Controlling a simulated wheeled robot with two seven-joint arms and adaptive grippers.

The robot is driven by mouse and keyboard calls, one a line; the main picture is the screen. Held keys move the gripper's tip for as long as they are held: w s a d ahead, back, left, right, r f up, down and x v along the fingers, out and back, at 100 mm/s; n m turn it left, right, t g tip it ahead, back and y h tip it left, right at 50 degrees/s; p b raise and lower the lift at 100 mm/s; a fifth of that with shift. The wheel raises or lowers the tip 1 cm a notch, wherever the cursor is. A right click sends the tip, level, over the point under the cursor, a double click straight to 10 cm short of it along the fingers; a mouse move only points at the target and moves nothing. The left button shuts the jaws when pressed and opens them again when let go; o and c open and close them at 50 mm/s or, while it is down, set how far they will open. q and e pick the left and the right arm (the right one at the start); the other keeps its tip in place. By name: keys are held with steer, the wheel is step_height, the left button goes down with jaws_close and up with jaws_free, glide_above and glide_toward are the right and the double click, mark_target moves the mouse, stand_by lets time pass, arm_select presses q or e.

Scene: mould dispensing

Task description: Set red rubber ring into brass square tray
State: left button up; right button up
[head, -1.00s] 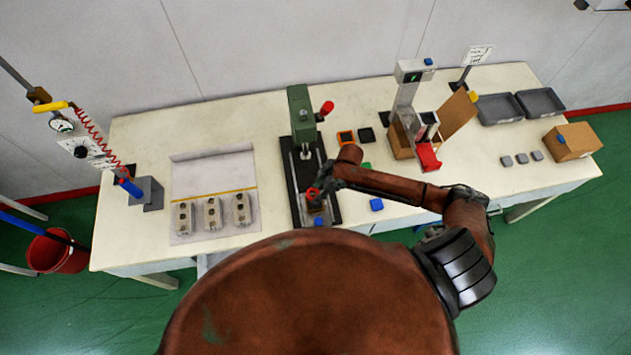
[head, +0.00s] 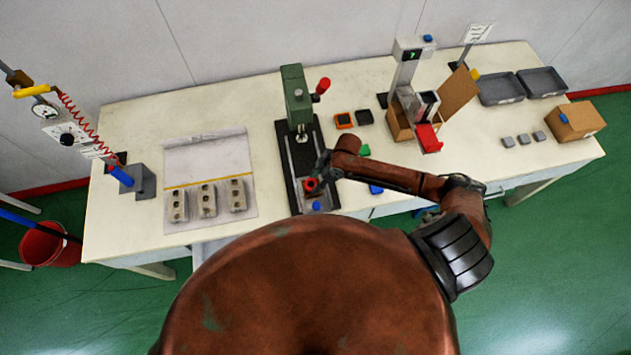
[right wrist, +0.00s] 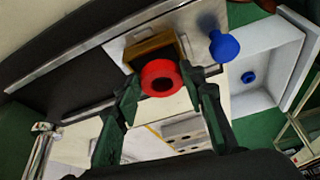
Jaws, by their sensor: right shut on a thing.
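The red rubber ring (right wrist: 160,78) is between the fingertips of my right gripper (right wrist: 160,86), which is shut on it. The brass square tray (right wrist: 150,48) lies right behind the ring in the right wrist view, on the metal slide of the green press. The ring overlaps the tray's edge there; whether they touch cannot be told. In the head view the ring (head: 310,185) is over the press base, beside my right gripper (head: 322,168), and the tray is mostly hidden. My left gripper is not in view.
The green press (head: 296,100) with a red handle stands behind the ring. A blue knob (head: 316,206) is at the slide's front end. Grey moulds (head: 207,200) lie on a sheet at the left. A weighing stand (head: 405,80) is at the right.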

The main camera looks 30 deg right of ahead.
stand_by(0.6)
steer(key=shift+f+p, duration=0.1)
steer(key=shift+p, duration=0.5)
stand_by(0.6)
steer(key=shift+d+f, duration=0.1)
steer(key=shift+f, duration=0.3)
stand_by(0.6)
steer(key=o, duration=1.2)
steer(key=shift+c, duration=0.2)
steer(key=shift+r, duration=0.15)
steer(key=v, duration=1.1)
steer(key=shift+d+r, duration=0.25)
steer(key=shift+r, duration=0.05)
